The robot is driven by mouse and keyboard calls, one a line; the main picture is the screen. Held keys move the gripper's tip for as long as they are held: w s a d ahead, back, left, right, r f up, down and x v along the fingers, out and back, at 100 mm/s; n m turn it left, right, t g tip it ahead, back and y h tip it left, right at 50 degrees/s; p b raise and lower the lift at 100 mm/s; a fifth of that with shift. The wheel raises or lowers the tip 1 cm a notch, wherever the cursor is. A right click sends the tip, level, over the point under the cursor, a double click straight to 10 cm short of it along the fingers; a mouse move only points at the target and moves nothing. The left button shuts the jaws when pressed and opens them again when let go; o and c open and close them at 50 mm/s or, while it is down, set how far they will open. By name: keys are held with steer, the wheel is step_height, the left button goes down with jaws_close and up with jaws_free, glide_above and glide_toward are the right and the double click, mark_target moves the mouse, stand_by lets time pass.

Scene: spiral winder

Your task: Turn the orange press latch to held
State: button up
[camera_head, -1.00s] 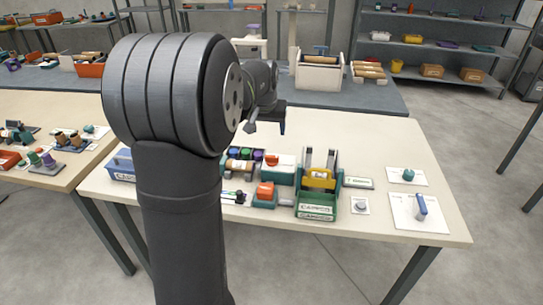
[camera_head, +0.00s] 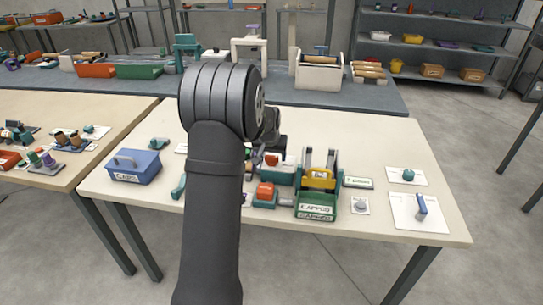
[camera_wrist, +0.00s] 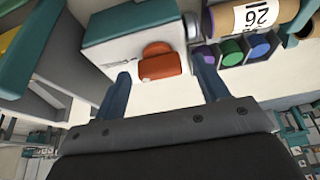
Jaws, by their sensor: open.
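The orange press latch (camera_wrist: 162,63) shows as a rounded orange piece on the pale front of a teal-and-white box (camera_wrist: 140,22) in the wrist view. In the head view the orange piece (camera_head: 271,160) shows small on the box (camera_head: 281,174), beside my arm. My gripper (camera_wrist: 164,82) is open in the wrist view, one blue finger on either side of the latch in the picture. I see no contact with the latch. I cannot tell how far the fingertips are from it. In the head view my arm hides the fingers.
A rack of green, blue and purple caps (camera_wrist: 237,51) and a roll marked 26 (camera_wrist: 255,17) lie close to the right finger. A green bin (camera_head: 317,207), a yellow piece (camera_head: 319,178) and another orange block (camera_head: 265,190) stand nearby. A blue bin (camera_head: 134,167) is at left.

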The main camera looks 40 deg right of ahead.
steer(key=shift+d+f, duration=0.1)
steer(key=shift+f, duration=0.15)
steer(key=c, duration=1)
